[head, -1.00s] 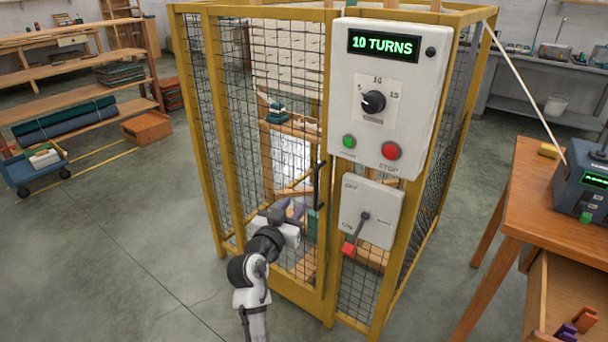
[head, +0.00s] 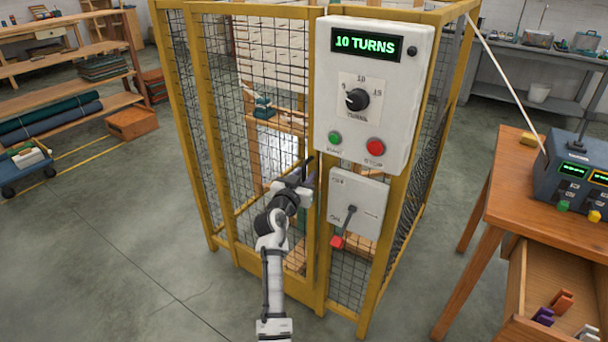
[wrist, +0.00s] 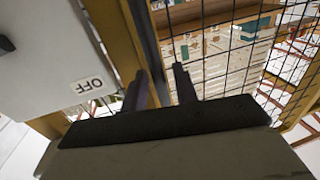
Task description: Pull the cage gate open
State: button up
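The cage gate (head: 222,130) is a yellow-framed wire mesh panel left of the control box in the head view, and it looks closed. Its dark upright handle (wrist: 144,38) runs down between my fingers in the wrist view. My gripper (wrist: 161,88) is at the handle, fingers apart, one on each side of the bar. The bar lies close to the left finger, and a gap shows on the right finger's side. In the head view my gripper (head: 306,172) partly hides the handle.
A control box (head: 372,95) reading "10 TURNS" and a switch box (head: 360,203) with a red-tipped lever (head: 343,228) sit just right of the gate. A wooden table (head: 508,185) stands at the right. The floor in front and left is clear.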

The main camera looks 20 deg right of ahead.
jog(key=shift+w, duration=0.1)
jog(key=shift+c, duration=0.4)
grip_shut()
